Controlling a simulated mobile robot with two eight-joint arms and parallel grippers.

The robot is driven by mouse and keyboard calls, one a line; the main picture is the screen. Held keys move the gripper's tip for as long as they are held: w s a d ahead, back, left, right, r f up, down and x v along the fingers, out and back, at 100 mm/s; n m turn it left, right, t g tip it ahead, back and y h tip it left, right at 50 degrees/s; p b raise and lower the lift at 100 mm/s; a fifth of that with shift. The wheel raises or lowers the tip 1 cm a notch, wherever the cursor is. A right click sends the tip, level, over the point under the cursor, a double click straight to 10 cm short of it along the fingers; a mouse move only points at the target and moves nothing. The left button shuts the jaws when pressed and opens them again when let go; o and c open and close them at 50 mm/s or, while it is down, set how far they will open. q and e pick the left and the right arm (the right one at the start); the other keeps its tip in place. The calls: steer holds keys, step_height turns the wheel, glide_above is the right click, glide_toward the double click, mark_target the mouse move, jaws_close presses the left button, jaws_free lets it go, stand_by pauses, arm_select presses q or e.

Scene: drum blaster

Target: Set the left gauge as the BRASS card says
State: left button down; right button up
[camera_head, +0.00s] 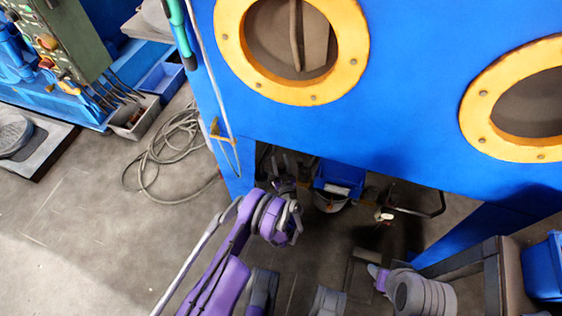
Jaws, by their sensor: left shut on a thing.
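My left gripper (292,222) is at the end of my purple left arm, low in front of the opening under the blue cabinet. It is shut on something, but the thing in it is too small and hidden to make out. The left gauge and the BRASS card cannot be made out in this view. My right gripper is not in view; grey and purple links at the lower right look like part of my right arm.
The blue cabinet (300,125) has yellow-ringed portholes (232,50). A hose (150,160) lies coiled on the floor at left, near a grey bin (147,117). A green panel box (75,60) stands upper left. A blue crate (545,270) is at right. Lower-left floor is clear.

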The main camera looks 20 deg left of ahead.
arm_select(q)
steer(key=shift+a+n+g+y, duration=0.15)
steer(key=shift+n+g+y, duration=0.3)
steer(key=shift+y, duration=0.25)
steer(key=shift+r, duration=0.1)
steer(key=shift+c, duration=2)
jaws_free()
steer(key=shift+n, duration=0.25)
steer(key=shift+s, duration=0.1)
steer(key=p+v, duration=0.2)
steer(key=v, duration=0.8)
steer(key=shift+s+d, duration=0.2)
steer(key=shift+d, duration=0.05)
